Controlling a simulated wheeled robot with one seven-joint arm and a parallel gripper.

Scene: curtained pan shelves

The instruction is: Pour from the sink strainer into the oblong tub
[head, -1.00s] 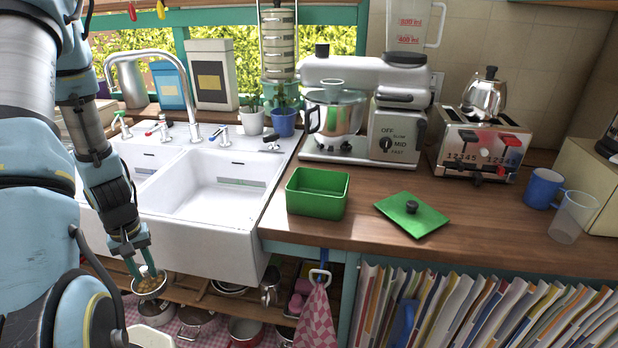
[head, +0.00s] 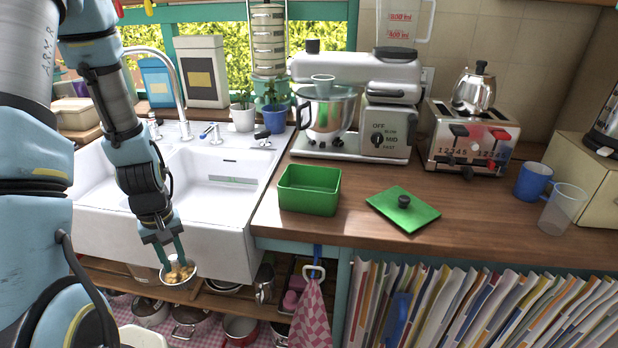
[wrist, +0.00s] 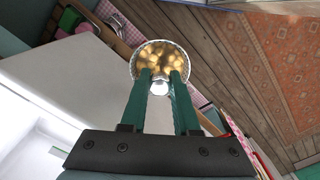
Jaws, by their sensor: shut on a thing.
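My gripper (head: 169,258) is shut on the sink strainer (head: 181,280), a small metal cup holding several yellowish-brown pieces. It is held in front of the white sink, below the level of its rim. In the wrist view the strainer (wrist: 160,62) sits between the tips of the green fingers (wrist: 160,90), with its contents inside. The oblong tub (head: 309,190) is a green open box on the wooden counter, right of the sink, up and to the right of my gripper. Its floor looks empty from here.
A green lid with a black knob (head: 403,206) lies right of the tub. A stand mixer (head: 355,105) stands behind it. The white sink (head: 226,195) lies between my arm and the counter. Pans (head: 190,318) fill the shelf below. A checked towel (head: 311,318) hangs at the counter front.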

